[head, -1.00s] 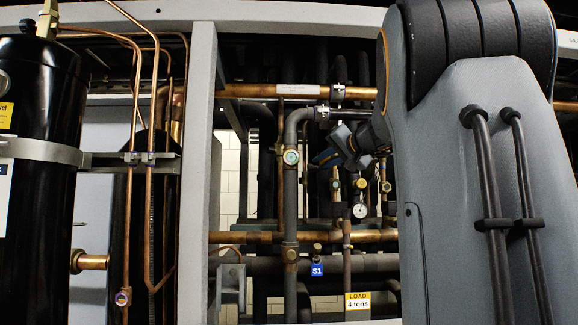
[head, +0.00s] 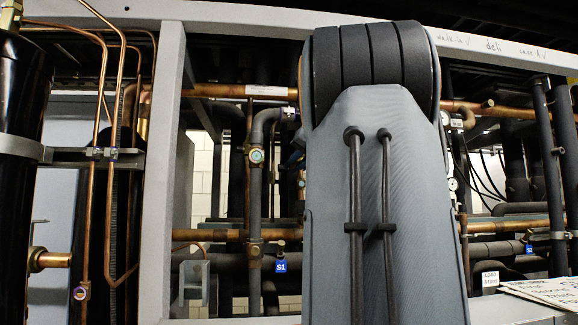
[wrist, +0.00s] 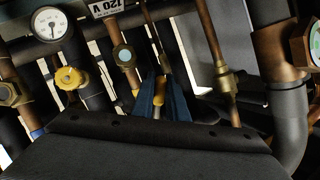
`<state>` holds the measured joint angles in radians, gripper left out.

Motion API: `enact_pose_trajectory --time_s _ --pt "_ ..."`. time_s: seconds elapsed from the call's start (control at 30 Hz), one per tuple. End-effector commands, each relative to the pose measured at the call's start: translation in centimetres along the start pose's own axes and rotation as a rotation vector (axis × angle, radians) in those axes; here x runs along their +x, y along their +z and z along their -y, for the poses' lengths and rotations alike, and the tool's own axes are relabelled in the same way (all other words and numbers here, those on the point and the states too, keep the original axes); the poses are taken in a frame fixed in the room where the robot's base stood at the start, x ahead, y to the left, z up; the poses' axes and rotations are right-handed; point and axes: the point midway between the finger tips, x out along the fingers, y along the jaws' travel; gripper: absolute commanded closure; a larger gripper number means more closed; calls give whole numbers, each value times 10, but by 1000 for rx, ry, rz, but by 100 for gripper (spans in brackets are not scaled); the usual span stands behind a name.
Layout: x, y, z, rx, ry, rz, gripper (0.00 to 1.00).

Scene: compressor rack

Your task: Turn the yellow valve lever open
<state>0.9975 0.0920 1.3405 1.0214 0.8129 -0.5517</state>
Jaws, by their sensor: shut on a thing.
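In the wrist view the two blue fingers of my gripper (wrist: 161,103) are shut around a narrow yellow piece, the yellow valve lever (wrist: 158,100), on a thin pipe. Only a short part of the lever shows between the fingers. The dark gripper body covers the bottom of that view. In the head view my grey arm link stands in front of the lever and hides it. The lever's full angle cannot be told.
In the wrist view, a yellow round knob (wrist: 71,77) and a pressure gauge (wrist: 50,23) are at the left, and a brass valve (wrist: 226,84) is at the right. In the head view, a grey upright post (head: 172,180) and copper pipes (head: 215,235) crowd the arm's left side.

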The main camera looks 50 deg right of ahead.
Motion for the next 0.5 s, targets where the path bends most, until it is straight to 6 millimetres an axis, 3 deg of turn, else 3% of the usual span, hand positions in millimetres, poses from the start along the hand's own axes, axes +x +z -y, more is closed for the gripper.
enact_pose_trajectory --time_s 0.07,0.1,0.17,0.5 --pt "-1 -1 0 0 2 -3 100" --pt "-1 -1 0 0 1 -3 80" --pt "0 -1 0 0 1 -2 70" --pt "1 0 1 0 -1 0 69"
